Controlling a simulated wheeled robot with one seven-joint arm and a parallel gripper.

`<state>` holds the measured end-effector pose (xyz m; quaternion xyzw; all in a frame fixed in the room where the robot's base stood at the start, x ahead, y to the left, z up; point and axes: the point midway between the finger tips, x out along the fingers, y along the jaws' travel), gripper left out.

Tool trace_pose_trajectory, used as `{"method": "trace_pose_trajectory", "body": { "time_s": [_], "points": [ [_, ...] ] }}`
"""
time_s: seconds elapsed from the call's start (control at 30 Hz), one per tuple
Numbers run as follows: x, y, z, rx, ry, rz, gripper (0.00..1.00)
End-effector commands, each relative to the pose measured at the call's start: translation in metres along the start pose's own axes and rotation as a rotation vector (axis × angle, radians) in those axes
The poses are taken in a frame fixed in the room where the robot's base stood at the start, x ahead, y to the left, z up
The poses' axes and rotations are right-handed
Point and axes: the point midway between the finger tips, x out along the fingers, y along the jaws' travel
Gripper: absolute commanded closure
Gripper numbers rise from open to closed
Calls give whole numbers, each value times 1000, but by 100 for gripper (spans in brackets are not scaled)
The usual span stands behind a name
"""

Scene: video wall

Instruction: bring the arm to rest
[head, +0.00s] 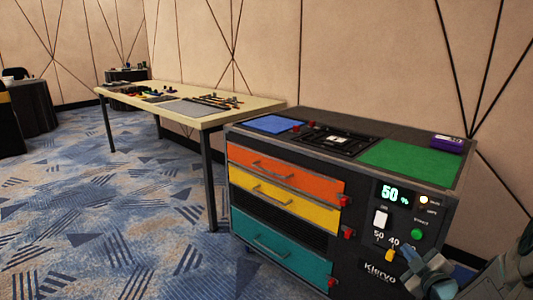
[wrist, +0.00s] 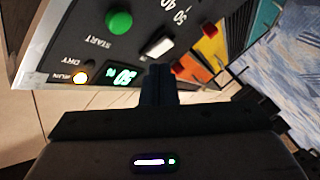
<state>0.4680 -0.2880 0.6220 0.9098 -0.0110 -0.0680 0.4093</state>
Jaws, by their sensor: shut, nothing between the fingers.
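My gripper (head: 412,262) is at the lower right of the head view, in front of the cabinet's control panel. In the wrist view its fingers (wrist: 160,82) are together, with nothing between them. The panel on the dark cabinet (head: 345,262) has a lit display (head: 394,195) reading 50 %, a white switch (head: 381,219), a green start button (head: 417,235) and a glowing lamp (head: 424,200). A yellow piece (head: 390,254) shows just left of the gripper. Whether the fingers touch the panel cannot be told.
The cabinet has orange (head: 275,172), yellow (head: 270,199) and teal (head: 265,240) drawers, which look shut. A green mat (head: 410,160), a blue mat (head: 270,124) and a purple device (head: 447,143) lie on top. A table (head: 215,118) with tools stands behind. Carpet (head: 120,230) at left is clear.

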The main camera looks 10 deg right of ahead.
Motion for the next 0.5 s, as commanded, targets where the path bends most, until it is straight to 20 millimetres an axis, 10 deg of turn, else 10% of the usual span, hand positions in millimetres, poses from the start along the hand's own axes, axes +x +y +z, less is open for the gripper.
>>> {"method": "trace_pose_trajectory", "body": {
  "time_s": [0.5],
  "points": [
    [-8,59,-152,117,-456,-205,100]
  ]
}}
